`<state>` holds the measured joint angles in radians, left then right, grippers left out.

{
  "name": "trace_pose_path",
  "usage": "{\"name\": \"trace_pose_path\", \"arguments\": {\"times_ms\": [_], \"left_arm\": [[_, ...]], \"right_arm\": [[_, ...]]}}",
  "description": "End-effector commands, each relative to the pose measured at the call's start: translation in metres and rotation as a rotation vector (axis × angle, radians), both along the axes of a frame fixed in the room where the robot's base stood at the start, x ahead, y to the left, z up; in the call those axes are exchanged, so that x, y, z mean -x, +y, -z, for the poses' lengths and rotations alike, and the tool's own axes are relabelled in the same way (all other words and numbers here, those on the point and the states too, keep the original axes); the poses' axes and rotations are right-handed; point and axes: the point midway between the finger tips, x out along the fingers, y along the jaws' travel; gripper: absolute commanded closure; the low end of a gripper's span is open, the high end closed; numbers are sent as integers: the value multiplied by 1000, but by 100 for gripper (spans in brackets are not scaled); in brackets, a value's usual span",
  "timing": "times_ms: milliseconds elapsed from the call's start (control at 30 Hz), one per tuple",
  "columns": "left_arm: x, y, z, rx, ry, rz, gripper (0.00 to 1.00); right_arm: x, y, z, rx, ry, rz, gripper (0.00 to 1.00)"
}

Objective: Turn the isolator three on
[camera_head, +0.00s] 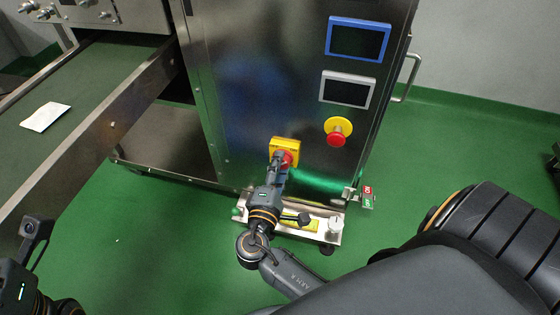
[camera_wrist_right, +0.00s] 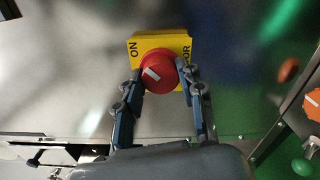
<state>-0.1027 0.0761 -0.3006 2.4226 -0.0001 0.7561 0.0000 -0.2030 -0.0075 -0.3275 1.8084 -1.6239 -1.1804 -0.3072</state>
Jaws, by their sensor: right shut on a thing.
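The isolator has a red round knob (camera_wrist_right: 158,73) on a yellow plate (camera_wrist_right: 147,42) on the steel cabinet's front. In the right wrist view, "ON" shows on the plate's left and "OR" on its right; the rest of the lettering is hidden. The knob's white mark is slanted. In the head view, the yellow plate (camera_head: 285,144) is low on the cabinet, with the knob (camera_head: 289,158) partly behind my right gripper (camera_head: 281,170). My right gripper is shut on the knob, one finger on each side. Part of my left arm shows at the lower left; its fingertips are not clear.
A yellow-and-red emergency stop button (camera_head: 337,132) and two screens (camera_head: 357,39) (camera_head: 346,90) are higher on the cabinet (camera_head: 245,80). A conveyor (camera_head: 85,75) with a white packet (camera_head: 44,116) is at left.

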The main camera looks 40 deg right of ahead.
Motion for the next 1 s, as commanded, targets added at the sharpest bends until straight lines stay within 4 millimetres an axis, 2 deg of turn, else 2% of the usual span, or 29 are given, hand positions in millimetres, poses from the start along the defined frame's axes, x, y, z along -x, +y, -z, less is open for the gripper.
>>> {"name": "trace_pose_path", "arguments": {"times_ms": [433, 467, 567, 867, 1000], "left_arm": [[1, 0, 0, 1, -3, -1, 100], [1, 0, 0, 1, -3, -1, 100], [1, 0, 0, 1, -5, -1, 100], [2, 1, -2, 2, -11, -1, 100], [2, 1, -1, 2, -10, -1, 100]], "right_arm": [[1, -1, 1, -10, -8, 3, 94], [1, -1, 1, -10, -8, 3, 60], [1, 0, 1, -9, -7, 3, 40], [0, 0, 0, -7, -7, 1, 39], [6, 7, 1, -8, -6, 0, 39]]}}
